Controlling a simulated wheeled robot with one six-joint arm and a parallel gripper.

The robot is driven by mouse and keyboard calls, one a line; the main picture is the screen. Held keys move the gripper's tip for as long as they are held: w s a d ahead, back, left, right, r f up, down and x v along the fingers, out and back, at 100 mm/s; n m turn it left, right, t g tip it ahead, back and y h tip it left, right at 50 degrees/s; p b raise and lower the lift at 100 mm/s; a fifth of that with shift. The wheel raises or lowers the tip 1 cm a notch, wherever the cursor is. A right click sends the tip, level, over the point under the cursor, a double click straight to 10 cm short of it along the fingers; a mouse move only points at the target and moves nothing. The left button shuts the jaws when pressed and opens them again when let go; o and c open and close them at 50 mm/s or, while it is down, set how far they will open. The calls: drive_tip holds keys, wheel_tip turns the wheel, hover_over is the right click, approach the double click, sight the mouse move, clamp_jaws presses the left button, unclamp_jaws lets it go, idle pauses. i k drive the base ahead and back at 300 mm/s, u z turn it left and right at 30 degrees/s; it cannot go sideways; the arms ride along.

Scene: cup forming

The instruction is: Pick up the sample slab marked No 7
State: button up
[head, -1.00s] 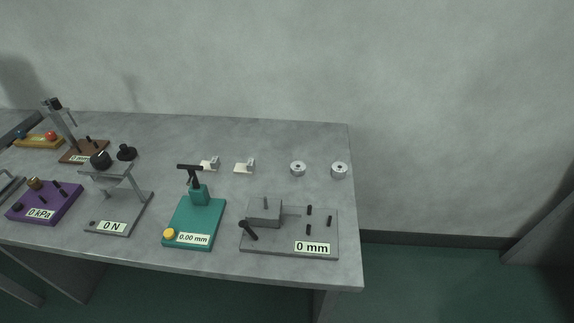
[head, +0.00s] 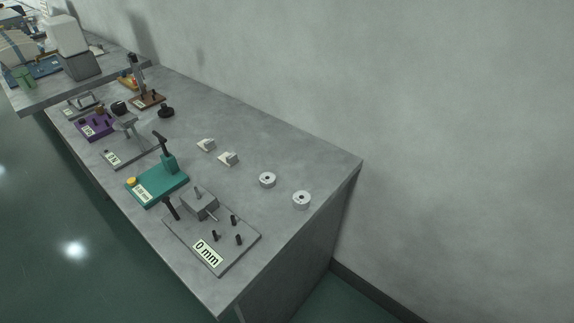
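I cannot make out a slab marked No 7 in the head view; no such marking is legible. Two small pale blocks, one (head: 206,145) and another (head: 229,158), sit on the grey table (head: 290,150) behind the green device; I cannot tell what they are. Two round metal pieces with dark centres, one (head: 267,180) and another (head: 301,200), lie to the right of them. My gripper is not in view.
Devices line the table's front: a grey plate reading 0 mm (head: 231,246), a green device (head: 156,185), a grey stand (head: 117,155) and a purple box (head: 94,126). A second table (head: 35,104) with a grey-white machine (head: 69,45) stands far left. Wall behind; open floor at left.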

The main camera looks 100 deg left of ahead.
sight(228, 160)
drive_tip(key=i, duration=0.8)
drive_tip(key=u, duration=3.8)
drive_tip(key=i, duration=0.5)
